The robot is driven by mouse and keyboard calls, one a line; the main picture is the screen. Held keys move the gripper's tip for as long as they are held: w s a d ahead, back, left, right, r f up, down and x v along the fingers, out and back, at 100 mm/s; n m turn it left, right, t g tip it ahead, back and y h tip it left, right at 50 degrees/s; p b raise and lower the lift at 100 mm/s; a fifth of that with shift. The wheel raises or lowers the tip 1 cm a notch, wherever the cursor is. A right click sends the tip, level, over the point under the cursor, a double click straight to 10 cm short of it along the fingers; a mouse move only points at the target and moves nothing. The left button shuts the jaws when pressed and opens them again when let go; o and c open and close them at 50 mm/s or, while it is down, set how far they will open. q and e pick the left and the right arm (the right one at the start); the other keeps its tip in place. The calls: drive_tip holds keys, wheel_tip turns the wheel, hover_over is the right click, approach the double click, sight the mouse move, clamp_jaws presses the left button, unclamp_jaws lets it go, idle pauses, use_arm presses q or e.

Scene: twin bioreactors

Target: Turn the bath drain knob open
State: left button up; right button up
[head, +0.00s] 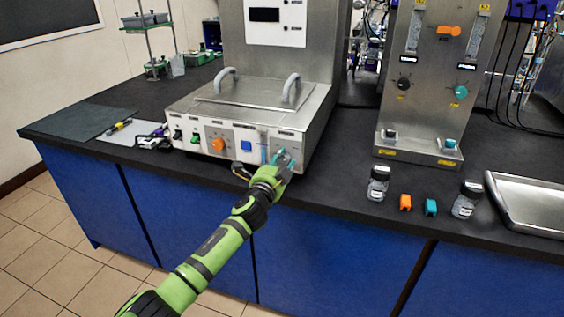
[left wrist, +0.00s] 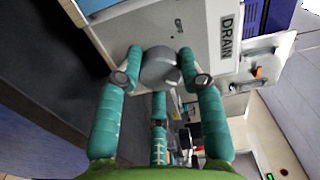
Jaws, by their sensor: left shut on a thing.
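The steel water bath (head: 190,110) stands on the dark bench, its control panel facing me. My left gripper (head: 282,160) is at the right end of that panel and covers the drain knob there in the head view. In the left wrist view, the grey round drain knob (left wrist: 160,68) sits between the teal fingers of my left gripper (left wrist: 162,72), which is shut on it. The DRAIN label (left wrist: 228,37) is on the panel beside it. The knob's pointer direction cannot be made out. My right gripper is not in view.
Bottles, including one (head: 378,183), small orange and teal clips and a metal tray (head: 530,206) are to the right. The bench front edge lies below my forearm.

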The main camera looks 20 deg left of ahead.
use_arm(q)
drive_tip(key=shift+a, duration=0.1)
drive_tip(key=o, duration=1.1)
drive_tip(key=shift+o, duration=0.2)
drive_tip(key=s, duration=1.2)
drive_tip(key=shift+a, duration=0.25)
drive_tip(key=shift+f, duration=0.15)
